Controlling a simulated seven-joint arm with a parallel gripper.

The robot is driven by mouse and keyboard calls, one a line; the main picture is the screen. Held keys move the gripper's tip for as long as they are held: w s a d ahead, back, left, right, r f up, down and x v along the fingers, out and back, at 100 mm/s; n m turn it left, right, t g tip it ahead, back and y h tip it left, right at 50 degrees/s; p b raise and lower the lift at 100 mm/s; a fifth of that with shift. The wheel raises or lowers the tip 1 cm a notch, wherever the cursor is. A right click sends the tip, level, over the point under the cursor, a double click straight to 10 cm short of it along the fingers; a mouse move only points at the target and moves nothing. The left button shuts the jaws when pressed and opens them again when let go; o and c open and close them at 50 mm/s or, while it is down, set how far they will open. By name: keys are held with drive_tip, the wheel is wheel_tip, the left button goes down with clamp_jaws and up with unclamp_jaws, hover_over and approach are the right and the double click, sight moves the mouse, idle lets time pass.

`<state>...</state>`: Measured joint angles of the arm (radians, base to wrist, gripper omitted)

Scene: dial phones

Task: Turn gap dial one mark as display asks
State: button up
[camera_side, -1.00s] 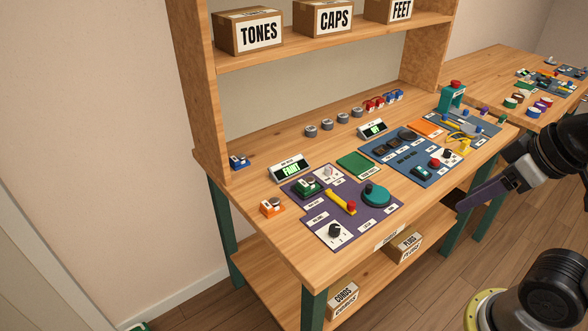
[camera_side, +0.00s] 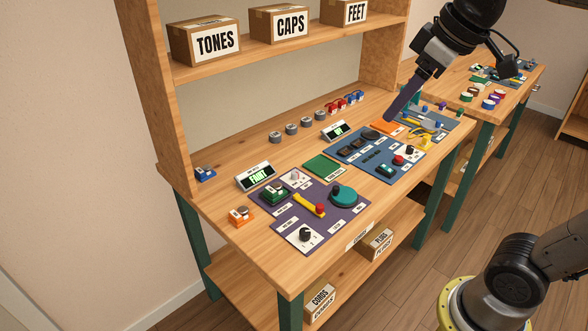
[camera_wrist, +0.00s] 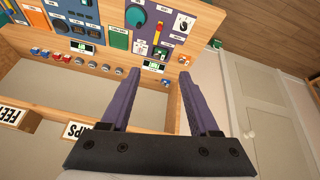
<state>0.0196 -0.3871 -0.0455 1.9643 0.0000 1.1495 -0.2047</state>
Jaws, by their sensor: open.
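A black dial on a white plate (camera_side: 305,234) sits at the front of the purple board; it also shows in the wrist view (camera_wrist: 183,24). Another black dial (camera_side: 408,151) is on the blue board, and a pale knob (camera_side: 296,176) is at the back of the purple board. Their labels are too small to tell which is the gap dial. The left display (camera_side: 256,177) shows green letters that look like "FAINT". The right display (camera_side: 338,130) is lit but unreadable. My gripper (camera_wrist: 159,73) is open and empty, with purple fingers, raised over the bench's right part.
The purple board (camera_side: 332,213) also holds a teal disc (camera_side: 343,194) and a yellow lever with a red knob (camera_side: 309,204). Several grey knobs (camera_side: 291,129) line the back. Labelled boxes (camera_side: 204,42) sit on the shelf above.

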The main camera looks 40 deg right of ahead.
drive_tip(key=w+d+r+g, duration=0.1)
drive_tip(key=w+r, duration=0.1)
drive_tip(key=w, duration=0.9)
drive_tip(key=g, duration=0.4)
hover_over(296, 172)
wheel_tip(296, 172, down, 23)
wheel_tip(296, 172, down, 14)
drive_tip(key=shift+w+r, duration=0.1)
clamp_jaws()
